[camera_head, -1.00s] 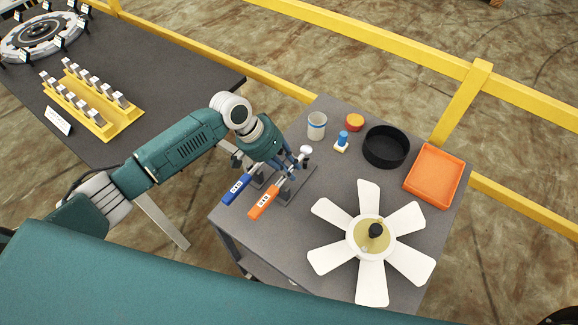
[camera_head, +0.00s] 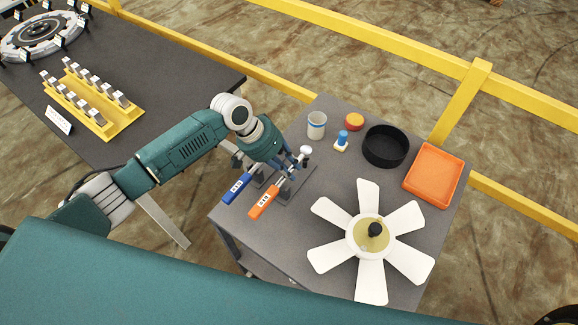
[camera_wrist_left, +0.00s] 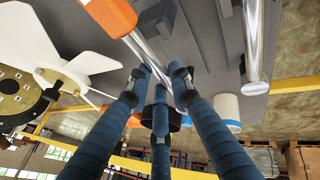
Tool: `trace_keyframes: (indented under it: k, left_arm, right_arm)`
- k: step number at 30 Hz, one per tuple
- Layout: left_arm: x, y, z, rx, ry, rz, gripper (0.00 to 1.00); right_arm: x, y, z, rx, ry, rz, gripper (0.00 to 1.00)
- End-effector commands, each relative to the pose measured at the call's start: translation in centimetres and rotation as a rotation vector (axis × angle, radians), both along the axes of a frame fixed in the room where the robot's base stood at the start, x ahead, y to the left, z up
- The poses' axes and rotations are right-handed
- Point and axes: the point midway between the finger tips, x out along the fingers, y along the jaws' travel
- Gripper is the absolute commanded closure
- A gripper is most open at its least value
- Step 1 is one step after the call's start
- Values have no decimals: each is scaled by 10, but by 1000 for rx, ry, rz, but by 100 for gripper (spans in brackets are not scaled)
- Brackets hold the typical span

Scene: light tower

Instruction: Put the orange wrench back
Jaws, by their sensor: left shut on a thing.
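The orange wrench (camera_head: 264,201) lies with its orange handle toward the table's front left and its silver head pointing toward the back. It sits at a dark grey holder (camera_head: 297,192); I cannot tell whether it is fully seated. My left gripper (camera_head: 291,164) is shut on the wrench's metal shaft near the head. In the left wrist view, the blue fingers (camera_wrist_left: 157,88) are around the shaft, with the orange handle (camera_wrist_left: 108,14) at the top. The blue wrench (camera_head: 236,186) lies to the left, its head end hidden behind my gripper. My right gripper is not in view.
A white fan (camera_head: 343,253) lies right of the wrenches. A white cup (camera_head: 316,127), a blue-topped part (camera_head: 342,141), a red-topped jar (camera_head: 354,122), a black bowl (camera_head: 370,157) and an orange tray (camera_head: 411,185) stand behind. Yellow rails (camera_head: 515,94) run beyond the table.

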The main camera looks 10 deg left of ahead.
Motion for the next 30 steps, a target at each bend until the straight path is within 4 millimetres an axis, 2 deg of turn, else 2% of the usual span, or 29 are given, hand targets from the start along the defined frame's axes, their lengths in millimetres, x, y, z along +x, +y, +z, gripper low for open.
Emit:
trace_keyframes:
  k: [20, 21, 24, 30]
  left_arm:
    - [1, -1, -25, -3, -3, 1, 100]
    - [1, -1, -25, -3, -3, 0, 76]
    - [1, -1, -25, -3, -3, 0, 58]
    - [0, 0, -26, -1, -1, 0, 58]
  right_arm:
    - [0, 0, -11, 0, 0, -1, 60]
    - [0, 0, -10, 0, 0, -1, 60]
    - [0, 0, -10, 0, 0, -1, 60]
    - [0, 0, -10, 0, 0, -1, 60]
